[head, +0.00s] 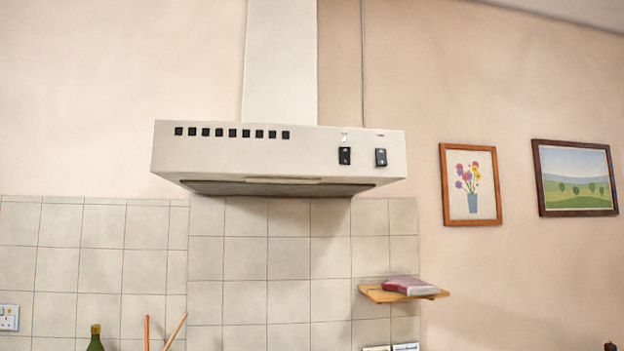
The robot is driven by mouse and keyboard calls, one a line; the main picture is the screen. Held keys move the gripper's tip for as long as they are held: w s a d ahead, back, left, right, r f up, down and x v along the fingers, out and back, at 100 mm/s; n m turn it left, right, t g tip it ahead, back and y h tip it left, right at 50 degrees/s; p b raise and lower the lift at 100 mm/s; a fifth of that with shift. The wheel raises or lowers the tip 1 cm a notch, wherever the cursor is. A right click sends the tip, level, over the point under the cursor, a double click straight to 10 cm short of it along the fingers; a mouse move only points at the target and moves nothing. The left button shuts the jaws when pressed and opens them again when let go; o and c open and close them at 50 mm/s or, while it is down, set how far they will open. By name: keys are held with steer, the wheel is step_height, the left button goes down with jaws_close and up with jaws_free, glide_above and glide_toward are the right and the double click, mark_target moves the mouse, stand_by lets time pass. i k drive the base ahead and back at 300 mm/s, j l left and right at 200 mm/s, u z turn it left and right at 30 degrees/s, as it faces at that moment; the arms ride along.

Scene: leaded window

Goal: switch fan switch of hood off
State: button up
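The cream hood (225,155) is fixed to the wall in the upper middle of the head view, below its pale chimney (281,60). Small marks sit above each switch, too small to read, so I cannot tell which is the fan switch or how either is set. A row of small black squares (232,132) runs along the left part of the front. My gripper is not in view.
Beige tiles (245,300) cover the wall below the hood. A wooden shelf (375,294) with a reddish book (410,285) juts out at the lower right. Two framed pictures hang to the right. A green bottle (95,340) stands at the lower left. The space before the switches looks clear.

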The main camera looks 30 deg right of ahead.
mark_target(344, 151)
steer(key=i+l+z, duration=0.1)
steer(key=i+z, duration=0.15)
steer(key=z, duration=0.15)
steer(key=i+z, duration=0.2)
steer(key=z, duration=0.15)
